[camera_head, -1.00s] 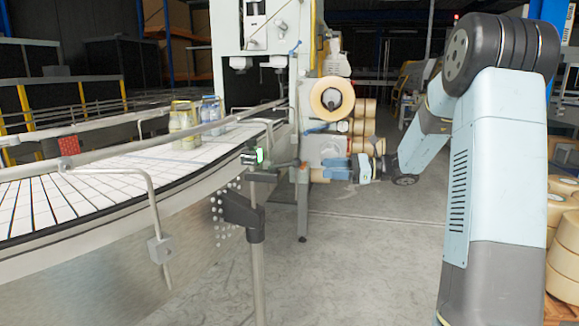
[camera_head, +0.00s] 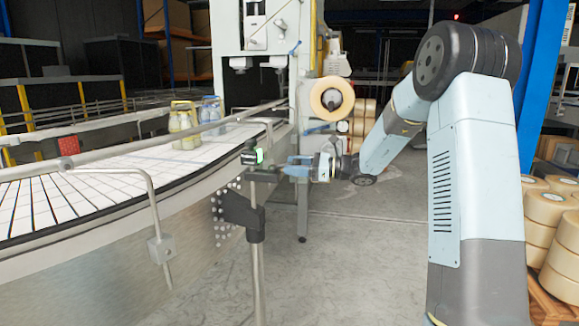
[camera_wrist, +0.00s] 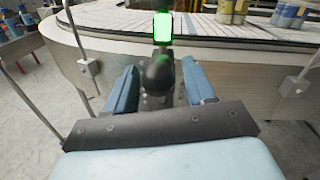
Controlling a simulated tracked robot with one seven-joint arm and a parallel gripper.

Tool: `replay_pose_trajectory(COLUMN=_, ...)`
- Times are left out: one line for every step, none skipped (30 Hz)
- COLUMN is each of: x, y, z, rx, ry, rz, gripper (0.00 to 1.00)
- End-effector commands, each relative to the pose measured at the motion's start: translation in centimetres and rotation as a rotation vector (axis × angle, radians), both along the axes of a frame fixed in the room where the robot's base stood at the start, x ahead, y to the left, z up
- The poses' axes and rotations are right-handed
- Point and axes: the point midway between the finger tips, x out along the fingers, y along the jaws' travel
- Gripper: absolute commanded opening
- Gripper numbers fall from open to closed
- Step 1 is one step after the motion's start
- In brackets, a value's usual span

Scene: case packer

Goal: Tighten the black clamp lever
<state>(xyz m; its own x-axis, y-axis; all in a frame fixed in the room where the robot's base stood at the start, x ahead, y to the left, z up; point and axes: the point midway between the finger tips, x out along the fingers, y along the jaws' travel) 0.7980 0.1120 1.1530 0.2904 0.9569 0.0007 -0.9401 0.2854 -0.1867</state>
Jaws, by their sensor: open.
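The sensor with a green light (camera_head: 258,156) sits on top of a post (camera_head: 256,265) beside the conveyor; its light also glows in the wrist view (camera_wrist: 162,27). A black clamp (camera_head: 262,175) is just below the sensor. In the wrist view a black rounded knob (camera_wrist: 158,73), which looks like the clamp lever's end, shows between my two blue fingers. My gripper (camera_head: 286,166) is open and points left at the clamp from its right side. I see no finger clearly touching the lever. The lever's lower part is hidden in the wrist view.
The curved conveyor (camera_head: 60,195) with its metal guide rail (camera_head: 110,158) lies on the left, close to the post. Bottles (camera_head: 184,125) stand on it. A white machine with a tape roll (camera_head: 332,97) stands behind. The floor (camera_head: 350,265) to the right is clear.

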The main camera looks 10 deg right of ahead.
Motion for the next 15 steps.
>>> replay_pose_trajectory(x=0.1, y=0.6, z=0.0, rx=0.000, ry=0.000, rz=0.002, gripper=0.54)
replay_pose_trajectory(x=0.2, y=0.8, z=0.0, rx=0.000, ry=0.000, rz=0.001, gripper=0.54)
replay_pose_trajectory(x=0.3, y=1.1, z=0.0, rx=-0.001, ry=0.000, rz=0.001, gripper=0.54)
replay_pose_trajectory(x=0.4, y=1.2, z=0.0, rx=-0.001, ry=0.000, rz=0.000, gripper=0.54)
replay_pose_trajectory(x=0.4, y=1.4, z=0.0, rx=-0.001, ry=0.000, rz=0.000, gripper=0.54)
replay_pose_trajectory(x=0.5, y=1.5, z=0.0, rx=-0.001, ry=0.000, rz=0.000, gripper=0.54)
replay_pose_trajectory(x=0.5, y=1.6, z=0.0, rx=-0.001, ry=0.000, rz=0.000, gripper=0.54)
replay_pose_trajectory(x=0.5, y=1.6, z=0.0, rx=-0.001, ry=0.000, rz=0.000, gripper=0.54)
replay_pose_trajectory(x=0.5, y=1.7, z=0.0, rx=-0.001, ry=0.000, rz=0.000, gripper=0.54)
replay_pose_trajectory(x=0.5, y=1.7, z=0.0, rx=-0.001, ry=0.000, rz=0.000, gripper=0.54)
replay_pose_trajectory(x=0.5, y=1.7, z=0.0, rx=-0.001, ry=0.000, rz=0.000, gripper=0.54)
replay_pose_trajectory(x=0.5, y=1.7, z=0.0, rx=-0.001, ry=0.000, rz=0.000, gripper=0.54)
replay_pose_trajectory(x=0.5, y=1.7, z=0.0, rx=-0.001, ry=0.000, rz=0.000, gripper=0.54)
replay_pose_trajectory(x=0.5, y=1.7, z=0.0, rx=-0.001, ry=-0.001, rz=0.000, gripper=0.54)
replay_pose_trajectory(x=0.5, y=1.7, z=0.0, rx=-0.001, ry=-0.001, rz=0.000, gripper=0.54)
